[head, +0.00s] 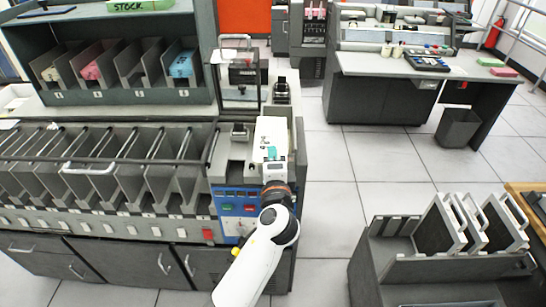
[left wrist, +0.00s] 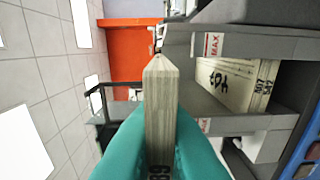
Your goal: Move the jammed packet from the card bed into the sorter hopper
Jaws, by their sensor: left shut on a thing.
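My left gripper (head: 271,154) is over the right end of the sorter in the head view, with my white arm reaching up from below. In the left wrist view its teal fingers (left wrist: 160,150) are shut on the packet (left wrist: 160,105), a pale block of stacked cards with dark print near its lower end. The packet is hidden behind the gripper in the head view. Whether the packet touches anything is unclear. My right gripper is not in view.
A row of grey sorter pockets (head: 90,170) lies left of the gripper. A metal frame (head: 240,72) rises behind it. A rack cart (head: 440,268) stands at lower right. Open floor (head: 335,200) lies between. An orange panel (left wrist: 130,50) shows beyond in the wrist view.

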